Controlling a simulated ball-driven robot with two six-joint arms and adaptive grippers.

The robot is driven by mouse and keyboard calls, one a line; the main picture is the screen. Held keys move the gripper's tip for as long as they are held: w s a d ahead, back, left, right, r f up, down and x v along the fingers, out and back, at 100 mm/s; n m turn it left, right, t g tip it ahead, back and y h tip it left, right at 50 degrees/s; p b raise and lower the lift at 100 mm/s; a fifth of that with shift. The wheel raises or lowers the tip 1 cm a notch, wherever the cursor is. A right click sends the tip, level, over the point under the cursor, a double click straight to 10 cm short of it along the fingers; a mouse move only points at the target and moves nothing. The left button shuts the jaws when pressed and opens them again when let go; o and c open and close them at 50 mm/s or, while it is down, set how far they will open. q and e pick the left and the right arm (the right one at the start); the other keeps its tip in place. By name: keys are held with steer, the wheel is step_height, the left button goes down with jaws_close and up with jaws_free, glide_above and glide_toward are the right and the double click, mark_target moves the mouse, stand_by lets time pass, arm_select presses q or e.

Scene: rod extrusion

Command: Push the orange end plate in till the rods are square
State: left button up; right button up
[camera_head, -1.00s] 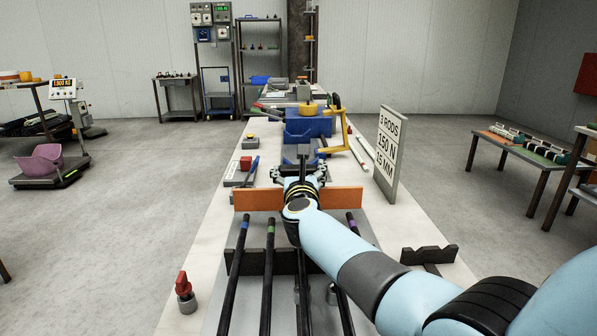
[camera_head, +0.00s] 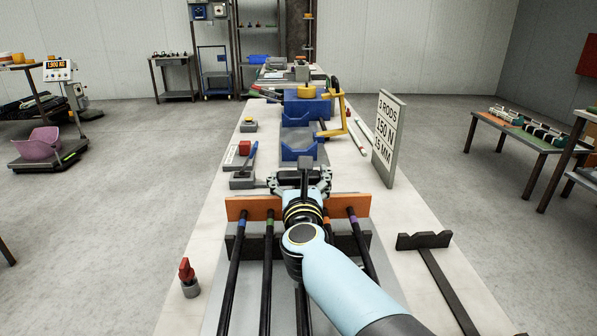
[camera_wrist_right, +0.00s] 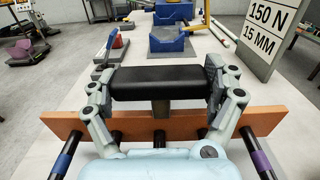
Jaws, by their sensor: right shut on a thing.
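The orange end plate (camera_head: 237,205) stands upright across the ends of several black rods (camera_head: 267,285), just beyond a dark notched bracket. The rods carry blue, green, orange and purple bands close to the plate, and they fan slightly rather than run parallel in the picture. In the right wrist view the plate (camera_wrist_right: 180,128) has a post with a black padded bar (camera_wrist_right: 158,82). My right gripper (camera_head: 300,181) has its fingers at both ends of this bar and is shut on it. My right arm hides the middle rods and the plate's centre. My left gripper is not in view.
A sign (camera_head: 386,138) reading 3 rods, 150 N, 15 mm stands right. A red-topped knob (camera_head: 187,277) stands left, and a dark notched bar (camera_head: 425,241) lies right. The bench left of the plate is clear.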

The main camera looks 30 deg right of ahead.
steer(key=shift+f, duration=0.1)
steer(key=o, duration=1.5)
steer(key=shift+a, duration=0.1)
steer(key=shift+s, duration=0.1)
step_height(320, 180, up, 10)
steer(key=shift+r, duration=0.1)
